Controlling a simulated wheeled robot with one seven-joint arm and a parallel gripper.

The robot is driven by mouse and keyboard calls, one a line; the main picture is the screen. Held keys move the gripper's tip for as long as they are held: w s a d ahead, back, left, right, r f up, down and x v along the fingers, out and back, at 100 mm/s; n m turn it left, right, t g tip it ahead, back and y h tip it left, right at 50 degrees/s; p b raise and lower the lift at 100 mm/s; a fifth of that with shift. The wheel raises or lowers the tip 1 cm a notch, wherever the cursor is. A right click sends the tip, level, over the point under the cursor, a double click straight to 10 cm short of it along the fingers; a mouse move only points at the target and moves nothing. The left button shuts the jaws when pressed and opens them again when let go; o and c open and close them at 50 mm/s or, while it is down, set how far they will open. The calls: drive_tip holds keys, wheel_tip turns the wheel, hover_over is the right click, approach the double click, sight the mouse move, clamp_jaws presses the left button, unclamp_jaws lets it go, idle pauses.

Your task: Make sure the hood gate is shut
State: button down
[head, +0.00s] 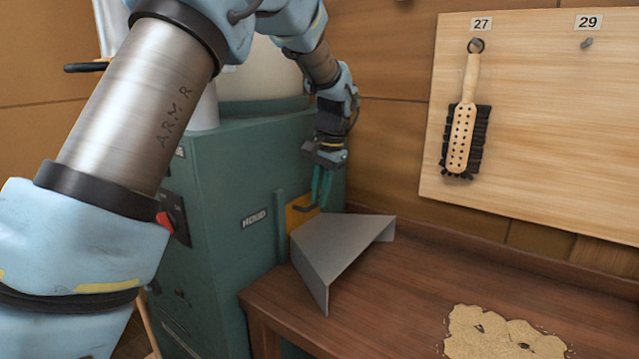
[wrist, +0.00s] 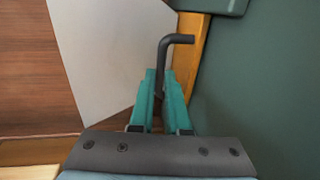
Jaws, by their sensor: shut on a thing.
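The hood gate is an orange-yellow plate (head: 296,214) on the side of the green cabinet marked HOOD (head: 253,219), just behind a grey sheet-metal hood (head: 342,249). Its orange edge also shows in the wrist view (wrist: 190,45). A dark bent handle (wrist: 177,41) stands at the plate. My gripper (head: 321,193) reaches down beside the plate. In the wrist view, its teal fingers (wrist: 163,88) are shut on the handle's straight part, with the bent end beyond the tips. The lower part of the plate is hidden by the grey hood, so its exact position is unclear.
The grey hood stands on a brown wooden bench (head: 420,285). A sawdust-like patch (head: 500,335) lies at the bench's front right. A brush (head: 463,130) hangs on a pale board (head: 550,100). The cabinet has a red switch (head: 164,219). The bench's middle is clear.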

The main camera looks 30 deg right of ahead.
drive_tip(key=shift+f, duration=1.05)
drive_tip(key=c, duration=0.9)
unclamp_jaws()
drive_tip(key=shift+r, duration=0.1)
drive_tip(key=r, duration=0.3)
drive_tip(key=s+r+b, duration=0.1)
drive_tip(key=r, duration=0.3)
drive_tip(key=s+d+r+b, duration=0.1)
drive_tip(key=r, duration=0.2)
drive_tip(key=shift+r, duration=0.2)
